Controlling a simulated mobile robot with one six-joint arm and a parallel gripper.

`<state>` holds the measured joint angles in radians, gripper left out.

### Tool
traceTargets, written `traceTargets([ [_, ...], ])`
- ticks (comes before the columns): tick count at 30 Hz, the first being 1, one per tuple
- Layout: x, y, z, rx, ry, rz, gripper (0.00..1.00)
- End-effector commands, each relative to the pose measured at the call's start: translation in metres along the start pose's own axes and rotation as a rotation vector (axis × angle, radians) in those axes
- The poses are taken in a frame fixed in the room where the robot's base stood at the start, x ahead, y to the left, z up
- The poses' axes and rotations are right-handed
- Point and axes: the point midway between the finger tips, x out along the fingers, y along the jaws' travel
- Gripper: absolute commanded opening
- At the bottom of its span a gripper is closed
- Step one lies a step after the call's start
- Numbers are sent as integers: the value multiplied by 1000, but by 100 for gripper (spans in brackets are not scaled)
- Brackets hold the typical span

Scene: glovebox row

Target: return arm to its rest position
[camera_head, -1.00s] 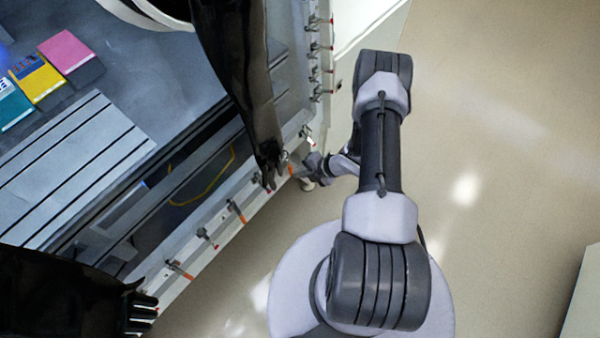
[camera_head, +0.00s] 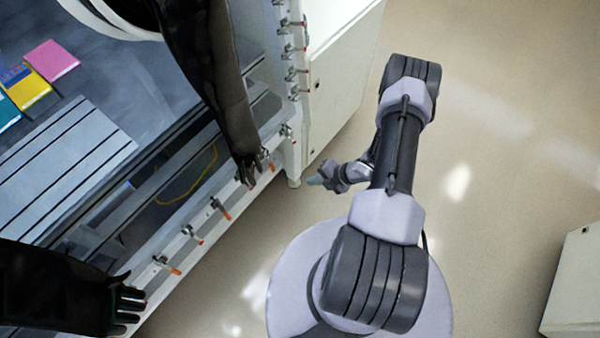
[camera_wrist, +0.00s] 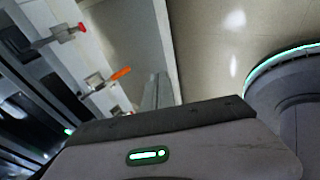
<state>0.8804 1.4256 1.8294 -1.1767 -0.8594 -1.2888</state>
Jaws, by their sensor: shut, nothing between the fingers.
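My arm is folded over my base in the head view, to the right of the glovebox (camera_head: 140,262). My gripper (camera_head: 314,181) sticks out to the left from behind the forearm, over the floor. It is shut and empty, and apart from the glovebox's front edge. In the wrist view the gripper body fills the bottom, and the clamps along the glovebox edge (camera_wrist: 107,78) show at the upper left.
Two black gloves (camera_head: 232,105) (camera_head: 60,290) hang out from the glovebox front. Toggle clamps with red and orange tips line its frame. A white cabinet (camera_head: 335,95) stands beyond, and another white box (camera_head: 575,280) is at the right. The floor (camera_head: 500,150) between is clear.

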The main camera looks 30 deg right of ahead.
Motion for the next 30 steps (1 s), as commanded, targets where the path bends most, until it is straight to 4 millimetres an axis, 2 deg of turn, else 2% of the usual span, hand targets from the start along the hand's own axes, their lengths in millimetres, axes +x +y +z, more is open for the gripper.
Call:
traceTargets([
  [3,-9,-7,0,0,0,0,0],
  [8,-10,-10,0,-1,1,0,0],
  [16,-10,-9,1,0,-1,-1,0],
  [18,-16,0,12,18,-27,-21,0],
  [20,-31,23,35,65,-93,-60,0],
  [21,-48,47,55,119,-161,-91,0],
  [23,-80,93,80,235,-288,-127,0],
  [24,-106,127,91,330,-377,-133,0],
  [25,-125,153,94,407,-442,-128,0],
  [26,-145,178,93,488,-502,-115,0],
  [27,-172,211,86,602,-576,-85,0],
  [28,-193,234,76,692,-623,-54,0],
  [29,-213,255,63,789,-664,-18,0],
  [30,-239,281,40,923,-703,37,0],
])
